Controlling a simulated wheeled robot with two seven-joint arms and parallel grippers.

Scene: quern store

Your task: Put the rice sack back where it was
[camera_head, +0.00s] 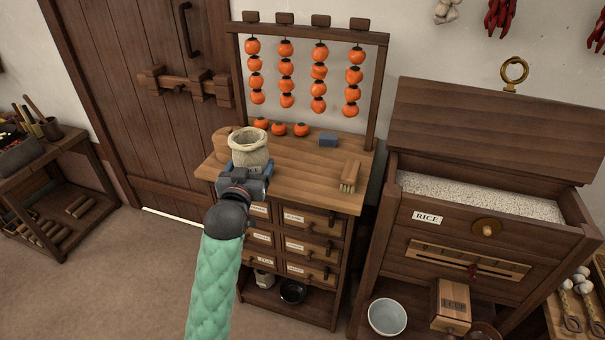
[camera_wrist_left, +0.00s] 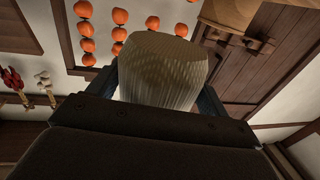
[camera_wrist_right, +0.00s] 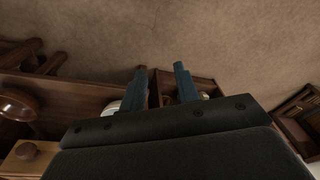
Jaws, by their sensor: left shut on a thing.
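The rice sack (camera_head: 250,148) is pale cloth with a rolled, open rim. In the head view it is upright at the left part of the cabinet top, and a partly covered label shows on its front. My left gripper (camera_head: 254,170) is shut on the sack from the front. The sack fills the space between the fingers in the left wrist view (camera_wrist_left: 165,68). I cannot tell whether its base touches the wood; the gripper hides it. My right gripper (camera_wrist_right: 163,85) shows only in the right wrist view, its fingers apart with nothing between them.
Strings of persimmons (camera_head: 287,74) hang above from a wooden frame (camera_head: 382,80). A rice bin (camera_head: 400,215) stands at right, with a pale bowl (camera_head: 387,317) below.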

